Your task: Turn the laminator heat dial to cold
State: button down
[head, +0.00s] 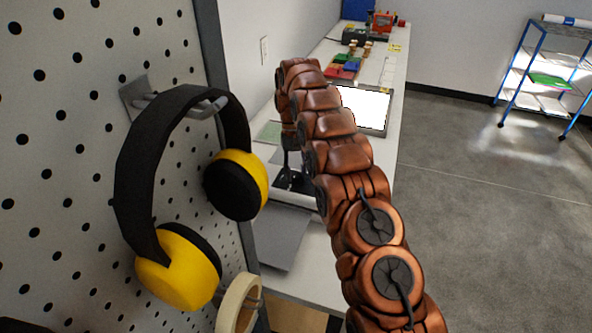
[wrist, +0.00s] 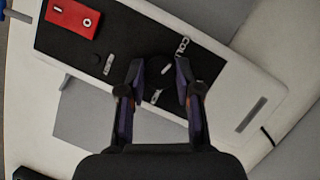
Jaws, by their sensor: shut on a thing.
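The laminator (wrist: 235,85) has a pale body and a black control panel (wrist: 60,45), seen from above in the wrist view. A dark round heat dial (wrist: 160,74) sits on the panel, with a partly visible white "COLD" label (wrist: 183,46) beyond it. My gripper (wrist: 160,78) has one finger on each side of the dial and is shut on it. The fingers partly hide the dial and nearby labels, and I cannot read its setting. A red switch (wrist: 73,17) is at the panel's upper left. In the head view, my arm mostly covers the laminator (head: 309,201).
Yellow-and-black earmuffs (head: 182,265) hang on a pegboard (head: 60,170) at the left, close to my arm. A tape roll (head: 232,303) hangs below. A bright panel (head: 366,107) and coloured blocks (head: 343,68) lie farther along the bench. Open floor (head: 480,220) is at right.

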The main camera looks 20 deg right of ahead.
jog(key=shift+a+f+n+h, duration=0.1)
jog(key=shift+n+h, duration=0.5)
jog(key=shift+n, duration=0.9)
jog(key=c, duration=0.8)
grip_release()
